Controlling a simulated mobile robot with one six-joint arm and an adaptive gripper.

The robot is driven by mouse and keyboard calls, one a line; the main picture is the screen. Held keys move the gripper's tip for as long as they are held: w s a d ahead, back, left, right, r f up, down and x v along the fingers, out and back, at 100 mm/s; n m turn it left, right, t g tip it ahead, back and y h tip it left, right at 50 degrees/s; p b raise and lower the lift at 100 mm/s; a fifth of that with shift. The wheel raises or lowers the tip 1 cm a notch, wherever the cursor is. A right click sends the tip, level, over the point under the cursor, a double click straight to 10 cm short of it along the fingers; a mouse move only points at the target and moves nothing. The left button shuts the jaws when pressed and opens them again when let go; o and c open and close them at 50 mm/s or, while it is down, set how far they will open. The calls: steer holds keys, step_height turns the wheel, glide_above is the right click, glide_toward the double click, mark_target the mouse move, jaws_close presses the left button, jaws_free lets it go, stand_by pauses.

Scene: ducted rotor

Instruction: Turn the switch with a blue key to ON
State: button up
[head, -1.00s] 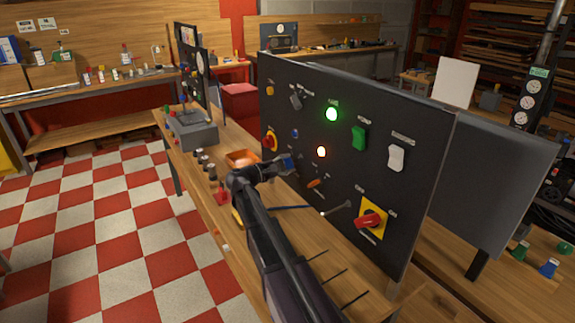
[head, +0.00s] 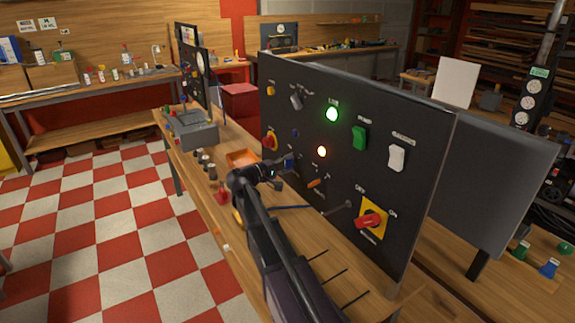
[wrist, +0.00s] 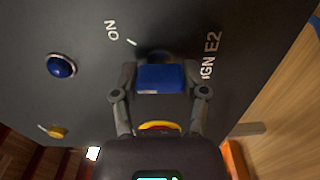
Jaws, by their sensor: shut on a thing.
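The blue key (wrist: 160,78) sits at a switch on the black panel, between the two fingers of my gripper (wrist: 160,88) in the wrist view. The fingers are shut on its blue head. An ON label (wrist: 112,29) with a small white tick is up and left of the key, and lettering ending in "IGN E2" (wrist: 211,56) is to the right. The key's shaft and the switch face are mostly hidden behind the head. In the head view my gripper (head: 281,170) is at the panel's left part, with the blue key (head: 289,160) partly visible.
The panel (head: 420,215) also bears a blue button (wrist: 61,66), a yellow button (wrist: 55,131), a green switch (head: 359,138), a white switch (head: 397,158) and a red rotary handle (head: 370,220) on yellow.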

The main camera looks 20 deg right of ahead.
steer(key=m, duration=0.4)
steer(key=shift+m, duration=2)
steer(key=o, duration=1.2)
steer(key=shift+d, duration=0.1)
steer(key=shift+c, duration=0.2)
steer(key=shift+a, duration=0.2)
steer(key=s+a, duration=0.2)
steer(key=a, duration=0.9)
steer(key=shift+s+a, duration=0.2)
steer(key=shift+a, duration=0.05)
